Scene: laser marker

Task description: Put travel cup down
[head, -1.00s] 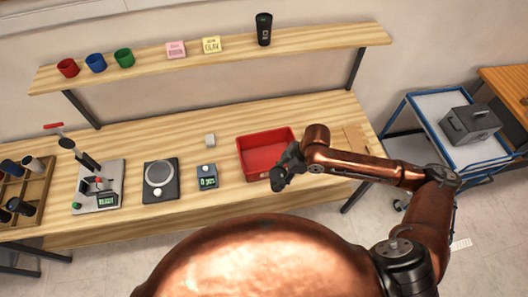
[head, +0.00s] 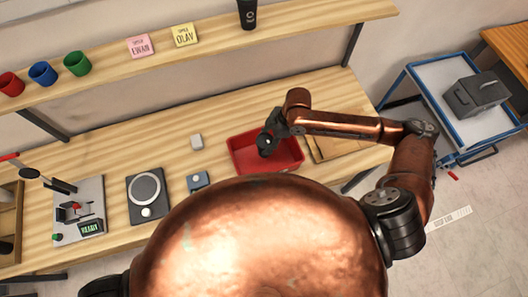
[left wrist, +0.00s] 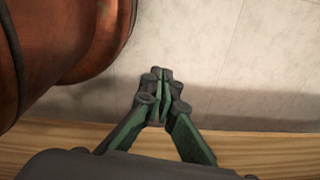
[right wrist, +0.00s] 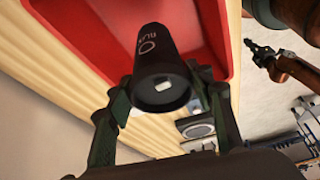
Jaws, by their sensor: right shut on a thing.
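A black travel cup (right wrist: 165,75) with pale lettering is between the fingers of my right gripper (right wrist: 165,100) in the right wrist view. My right gripper is shut on it, its end with a small white opening facing the wrist camera. In the head view, my right gripper (head: 268,142) is over the red bin (head: 236,158); the cup there is small and dark. The red bin (right wrist: 110,28) also shows behind the cup. Whether the cup touches it, I cannot tell. My left gripper (left wrist: 162,80) is shut and empty, above floor and a wood edge.
Another black cup (head: 247,14) stands on the shelf (head: 310,22) with red, blue and green cups and two note blocks. A scale (head: 147,192), a small meter (head: 198,181) and a press device (head: 78,212) stand left of the bin. A blue cart (head: 440,75) is at right.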

